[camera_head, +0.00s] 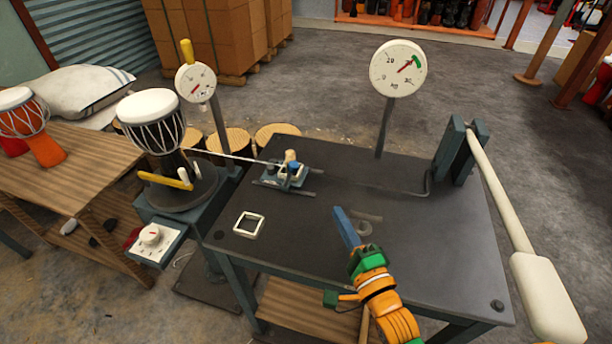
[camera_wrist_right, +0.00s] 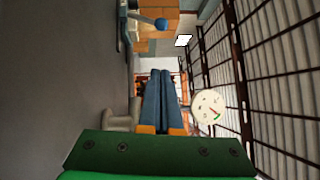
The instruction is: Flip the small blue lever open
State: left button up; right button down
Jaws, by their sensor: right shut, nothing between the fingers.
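The small blue lever (camera_head: 294,167) shows as a blue knob on a small teal clamp (camera_head: 270,181) at the back left of the dark table. A cord runs from the clamp left to the drum. The lever's blue ball end also shows at the top of the right wrist view (camera_wrist_right: 161,24). My right gripper (camera_head: 342,213) is shut and empty, its blue fingers pressed together above the middle of the table. It is apart from the lever, to its right and nearer the front. The shut fingers also show in the wrist view (camera_wrist_right: 161,76). My left gripper is not in view.
A grey fitting (camera_head: 364,228) is beside my right fingers. A white square frame (camera_head: 236,228) lies left on the table (camera_head: 420,235). A dial on a post (camera_head: 383,125) stands behind. A long white-handled lever (camera_head: 495,190) is at the right. A goblet drum (camera_head: 150,108) stands left.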

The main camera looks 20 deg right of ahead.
aim_at(289, 175)
jog(key=w, duration=0.9)
jog(key=shift+a+r, duration=0.15)
jog(key=shift+r, duration=0.1)
jog(key=w+a, duration=0.2)
jog(key=w, duration=0.1)
jog(key=shift+a+r, duration=0.1)
jog(key=shift+r, duration=0.05)
jog(key=shift+w+a+r, duration=0.1)
jog(key=shift+w+a, duration=0.25)
jog(key=shift+a, duration=0.05)
